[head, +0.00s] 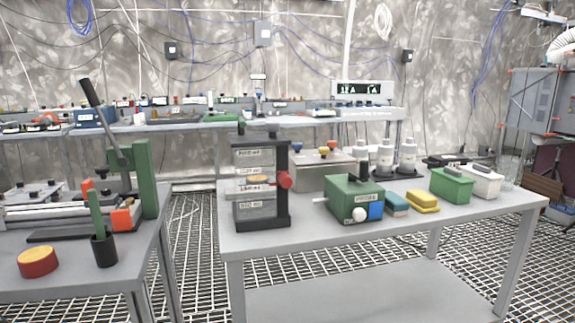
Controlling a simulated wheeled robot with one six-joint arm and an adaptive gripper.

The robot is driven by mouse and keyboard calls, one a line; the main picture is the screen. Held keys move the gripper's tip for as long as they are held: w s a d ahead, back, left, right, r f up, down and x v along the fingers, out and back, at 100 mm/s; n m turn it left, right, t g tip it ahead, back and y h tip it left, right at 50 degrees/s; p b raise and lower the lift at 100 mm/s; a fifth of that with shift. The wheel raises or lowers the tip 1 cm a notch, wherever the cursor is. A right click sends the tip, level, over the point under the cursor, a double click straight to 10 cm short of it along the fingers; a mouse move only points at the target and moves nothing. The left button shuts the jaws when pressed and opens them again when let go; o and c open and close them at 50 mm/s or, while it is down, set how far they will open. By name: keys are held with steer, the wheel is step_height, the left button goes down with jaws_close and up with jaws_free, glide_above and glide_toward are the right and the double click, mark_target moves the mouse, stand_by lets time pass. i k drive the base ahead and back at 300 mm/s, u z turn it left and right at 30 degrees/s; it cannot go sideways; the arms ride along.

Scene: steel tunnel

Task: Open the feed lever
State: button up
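No label that I can read names the feed lever. A long lever with a black grip (90,93) slants up to the left from a green upright press frame (147,178) on the left table. A dark grey stacked unit (262,212) on the right table has a red knob (284,180) on its right side. A green box (349,196) beside it has a white round knob (359,215), a blue panel and a thin rod at its left. My gripper is not in view.
The left table (70,279) also holds a black cup (104,250) with a green stick and a red-yellow disc (37,262). The right table (310,236) carries sponges, small bins and bottles. A gap of grated floor (196,260) separates the tables.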

mark_target(242, 124)
steer(key=z, duration=2)
steer(key=k, duration=1.15)
steer(key=u, duration=2)
